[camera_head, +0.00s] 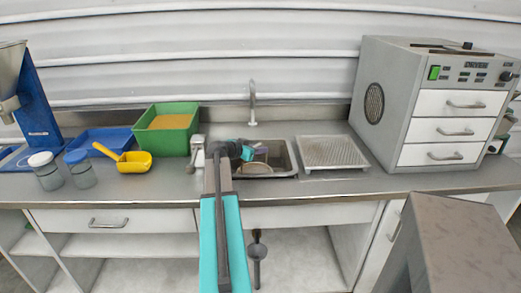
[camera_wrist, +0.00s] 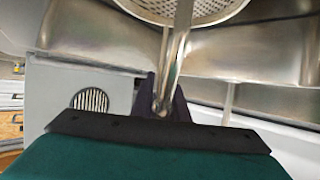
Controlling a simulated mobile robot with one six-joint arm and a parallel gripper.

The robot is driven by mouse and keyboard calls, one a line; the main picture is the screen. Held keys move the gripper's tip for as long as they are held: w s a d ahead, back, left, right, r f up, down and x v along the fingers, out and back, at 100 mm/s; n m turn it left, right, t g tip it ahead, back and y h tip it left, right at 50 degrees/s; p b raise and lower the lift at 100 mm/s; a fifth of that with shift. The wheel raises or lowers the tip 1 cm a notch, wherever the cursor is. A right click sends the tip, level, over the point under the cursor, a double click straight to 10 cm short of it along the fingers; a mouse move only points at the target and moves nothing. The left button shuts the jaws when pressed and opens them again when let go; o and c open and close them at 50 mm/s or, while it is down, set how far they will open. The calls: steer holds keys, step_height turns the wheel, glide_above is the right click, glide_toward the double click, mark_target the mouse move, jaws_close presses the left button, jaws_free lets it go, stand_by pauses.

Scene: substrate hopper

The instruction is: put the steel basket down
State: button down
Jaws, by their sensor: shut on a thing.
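The steel basket (camera_wrist: 190,12) has a perforated round bowl and a long metal handle (camera_wrist: 177,50). In the wrist view the bowl is cut off by the top edge. My gripper (camera_wrist: 165,103) is shut on the handle's end between its dark fingers. In the head view my gripper (camera_head: 247,151) is over the left part of the sink (camera_head: 291,160). The basket's round rim (camera_head: 257,167) shows there within the sink's outline, partly hidden by my arm. I cannot tell whether the basket touches the sink's bottom.
A ridged draining tray (camera_head: 332,152) lies right of the sink, with a grey drawer oven (camera_head: 390,95) beyond it. A tap (camera_head: 252,105) stands behind the sink. A green bin (camera_head: 167,143), yellow scoop (camera_head: 134,162) and two jars (camera_head: 80,170) stand left.

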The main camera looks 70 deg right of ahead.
stand_by(0.3)
steer(key=c, duration=1.7)
jaws_free()
steer(key=shift+f, duration=0.1)
steer(key=shift+r, duration=0.2)
steer(key=shift+w+a, duration=0.15)
steer(key=shift+a, duration=0.2)
step_height(320, 180, up, 4)
steer(key=b, duration=0.2)
glide_above(242, 165)
steer(key=d, duration=0.1)
steer(key=shift+d+f, duration=0.1)
steer(key=shift+d, duration=0.05)
steer(key=shift+w+a+r, duration=0.1)
steer(key=shift+a+r, duration=0.2)
steer(key=shift+a, duration=0.3)
steer(key=shift+r+p, duration=0.1)
steer(key=shift+p, duration=0.2)
